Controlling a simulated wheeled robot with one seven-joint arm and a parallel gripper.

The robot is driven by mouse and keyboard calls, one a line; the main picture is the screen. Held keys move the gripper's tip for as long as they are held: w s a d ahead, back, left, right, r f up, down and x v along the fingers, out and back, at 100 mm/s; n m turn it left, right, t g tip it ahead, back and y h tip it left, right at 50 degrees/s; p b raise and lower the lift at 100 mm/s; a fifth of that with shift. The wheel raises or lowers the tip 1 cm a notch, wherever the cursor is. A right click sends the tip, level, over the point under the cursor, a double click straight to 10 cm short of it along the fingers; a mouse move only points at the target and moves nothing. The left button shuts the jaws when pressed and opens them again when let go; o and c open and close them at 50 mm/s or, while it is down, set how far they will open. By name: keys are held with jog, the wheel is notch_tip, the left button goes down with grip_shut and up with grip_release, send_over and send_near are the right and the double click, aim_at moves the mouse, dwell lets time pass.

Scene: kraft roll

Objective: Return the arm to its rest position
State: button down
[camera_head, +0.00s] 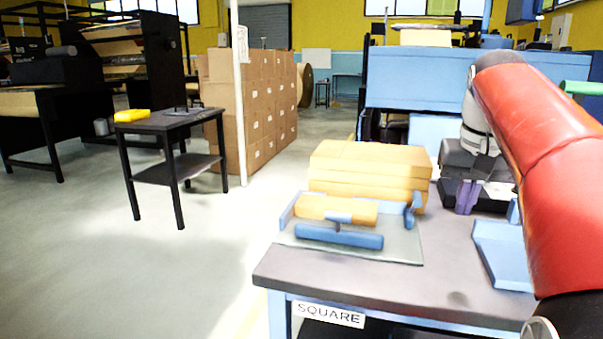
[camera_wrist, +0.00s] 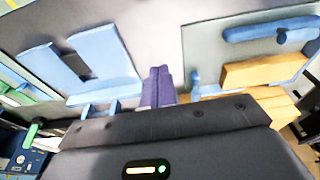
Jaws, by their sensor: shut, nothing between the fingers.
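My gripper (camera_head: 467,200) is at the right of the head view, at the end of my red and grey arm, pointing down over the rear right of the grey table (camera_head: 340,275). Its purple fingers also show in the wrist view (camera_wrist: 157,88), together and with nothing between them. The fingers are to the right of a stack of tan blocks or sheets (camera_head: 370,165). Whether the tips touch anything beneath cannot be told.
A clear plate with blue fixture bars (camera_head: 338,237) and a tan block (camera_head: 322,208) lies left of my gripper. A blue tray-like part (camera_head: 500,253) lies near the right edge. Beyond stand a blue machine (camera_head: 460,82) and stacked cartons (camera_head: 262,100).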

jog(key=s+a+f+n+t, duration=0.1)
jog(key=s+a+f, duration=0.5)
jog(key=s+f, duration=0.3)
jog(key=s+a+f+n+t, duration=0.2)
jog(key=s+a+f, duration=0.4)
jog(key=s+f, duration=0.4)
jog(key=shift+s+a+f+y, duration=0.15)
jog(key=shift+f+y, duration=0.25)
jog(key=shift+f, duration=0.4)
